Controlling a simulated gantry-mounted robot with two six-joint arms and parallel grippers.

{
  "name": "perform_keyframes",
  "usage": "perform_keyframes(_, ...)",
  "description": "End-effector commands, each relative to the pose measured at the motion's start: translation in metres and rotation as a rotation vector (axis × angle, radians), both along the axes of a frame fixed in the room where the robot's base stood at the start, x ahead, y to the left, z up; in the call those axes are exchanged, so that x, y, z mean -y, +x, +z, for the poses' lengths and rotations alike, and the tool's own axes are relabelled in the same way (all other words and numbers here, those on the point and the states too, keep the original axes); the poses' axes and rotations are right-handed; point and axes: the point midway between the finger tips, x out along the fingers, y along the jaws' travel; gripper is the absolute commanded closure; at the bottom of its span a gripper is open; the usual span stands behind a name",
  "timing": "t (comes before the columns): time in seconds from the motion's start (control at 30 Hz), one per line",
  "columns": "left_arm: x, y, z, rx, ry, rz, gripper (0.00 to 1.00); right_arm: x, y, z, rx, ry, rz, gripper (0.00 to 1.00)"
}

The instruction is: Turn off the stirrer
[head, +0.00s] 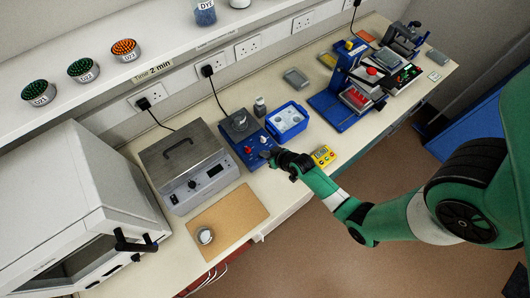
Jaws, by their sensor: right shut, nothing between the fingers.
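My right gripper (271,157) is shut and empty at the front right corner of the stirrer. Its black fingers cover part of the stirrer's front. I cannot tell whether they touch it. My left gripper is not in view.
A blue tray (273,121) stands right of the stirrer, and a yellow timer (323,155) lies right of my gripper. A grey lidded bath (205,187) stands to the left. A tan board (244,208) with a small metal cup (205,235) lies in front.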

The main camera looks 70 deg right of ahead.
Motion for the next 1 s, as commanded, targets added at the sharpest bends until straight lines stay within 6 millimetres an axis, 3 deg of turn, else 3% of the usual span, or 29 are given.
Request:
perform_keyframes(0.5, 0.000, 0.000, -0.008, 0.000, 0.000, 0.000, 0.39, -0.002, 0.001, -0.016, 0.000, 0.001, 0.001, 1.00)
perform_keyframes(1.0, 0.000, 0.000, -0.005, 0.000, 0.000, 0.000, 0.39, 0.006, -0.007, -0.015, -0.007, 0.005, -0.003, 1.00)
